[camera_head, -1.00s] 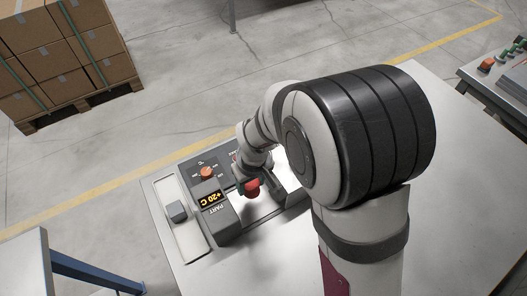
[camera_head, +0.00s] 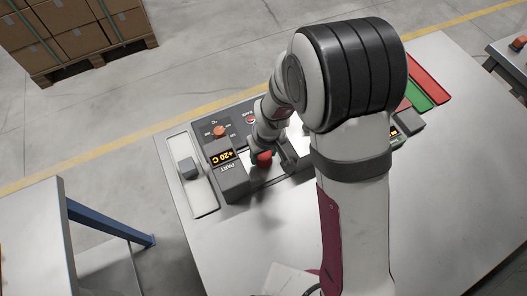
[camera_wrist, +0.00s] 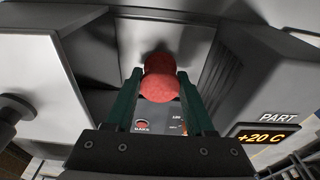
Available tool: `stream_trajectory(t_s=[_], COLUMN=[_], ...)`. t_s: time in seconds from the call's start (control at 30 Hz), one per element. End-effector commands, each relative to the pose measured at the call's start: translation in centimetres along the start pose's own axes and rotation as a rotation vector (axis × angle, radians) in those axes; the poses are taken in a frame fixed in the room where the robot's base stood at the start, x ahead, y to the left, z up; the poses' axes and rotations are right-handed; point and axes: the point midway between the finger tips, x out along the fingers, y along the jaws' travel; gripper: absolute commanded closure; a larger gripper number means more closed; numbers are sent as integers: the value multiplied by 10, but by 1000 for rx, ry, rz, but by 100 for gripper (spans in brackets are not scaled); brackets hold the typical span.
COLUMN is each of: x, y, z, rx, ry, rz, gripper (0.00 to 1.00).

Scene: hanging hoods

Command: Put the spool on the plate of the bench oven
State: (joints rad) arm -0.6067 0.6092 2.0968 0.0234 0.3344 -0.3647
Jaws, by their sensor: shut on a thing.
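The red spool (camera_wrist: 160,82) is between the two dark green fingers of my gripper (camera_wrist: 158,90) in the wrist view, and the gripper is shut on it. In the head view the spool (camera_head: 265,158) shows as a small red shape beside the display housing, with my gripper (camera_head: 272,160) around it. The bench oven (camera_head: 236,182) has an orange "+20 C" display marked PART, which also shows in the wrist view (camera_wrist: 266,137). A pale metal surface (camera_wrist: 185,30) lies just beyond the spool, with a dark shadow by it. I cannot tell whether they touch. My arm hides part of the oven.
A grey slide knob (camera_head: 187,168) sits in a pale panel left of the display. An orange knob (camera_head: 220,131) is on the control panel. Red (camera_head: 430,72) and green (camera_head: 413,97) strips lie at the right. The bench top (camera_head: 440,190) is clear at right front.

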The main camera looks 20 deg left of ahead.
Motion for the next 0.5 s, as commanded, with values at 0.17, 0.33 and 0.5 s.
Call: stream_trajectory(t_s=[0.17,0.33,0.5], x=[4,7,9], y=[0,0,0], z=[1,1,1], rx=[0,0,0], ry=[-1,0,1], rz=[0,0,0], gripper=[100,100,35])
